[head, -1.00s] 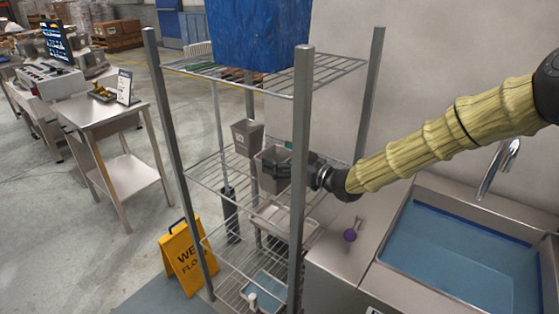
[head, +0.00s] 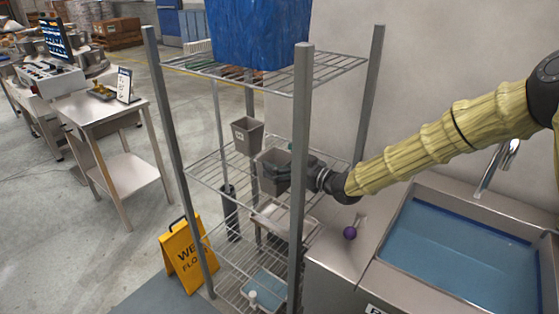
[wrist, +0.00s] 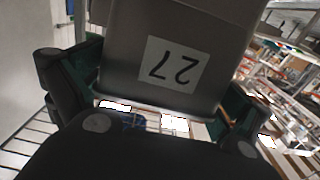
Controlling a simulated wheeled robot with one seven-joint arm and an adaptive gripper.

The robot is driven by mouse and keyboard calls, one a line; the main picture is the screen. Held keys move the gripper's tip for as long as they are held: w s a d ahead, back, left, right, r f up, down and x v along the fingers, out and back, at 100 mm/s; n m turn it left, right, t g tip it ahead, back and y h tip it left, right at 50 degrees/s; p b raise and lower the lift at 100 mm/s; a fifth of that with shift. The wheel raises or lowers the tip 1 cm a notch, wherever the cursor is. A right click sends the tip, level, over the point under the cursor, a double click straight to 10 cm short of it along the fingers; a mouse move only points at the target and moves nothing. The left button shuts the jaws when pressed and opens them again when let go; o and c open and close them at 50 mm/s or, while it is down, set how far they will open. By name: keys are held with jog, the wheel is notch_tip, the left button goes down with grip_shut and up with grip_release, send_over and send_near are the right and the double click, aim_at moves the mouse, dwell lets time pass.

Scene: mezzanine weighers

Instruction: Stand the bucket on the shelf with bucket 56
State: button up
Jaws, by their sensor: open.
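A grey bucket (head: 270,158) is at the middle wire shelf (head: 206,172) of the rack, beside another grey bucket (head: 247,137) that stands there with a small white label. That label is too small to read. In the wrist view, the bucket at my gripper carries the number 27 (wrist: 174,66), seen upside down. My gripper (head: 284,172) is open, with one finger on each side of bucket 27. The bucket looks upright and seems to rest on the shelf. Whether the fingers still touch it, I cannot tell.
A rack post (head: 301,180) stands in front of my gripper. A blue-covered load (head: 262,35) sits on the top shelf. Trays (head: 285,222) are below. A yellow wet-floor sign (head: 186,257) stands at the left, and a sink (head: 455,250) at the right.

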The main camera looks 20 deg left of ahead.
jog(key=shift+s+d+r, duration=0.1)
jog(key=shift+d, duration=0.25)
jog(key=b+v, duration=0.2)
jog(key=v, duration=0.9)
jog(key=shift+d+r, duration=0.1)
jog(key=shift+d, duration=0.05)
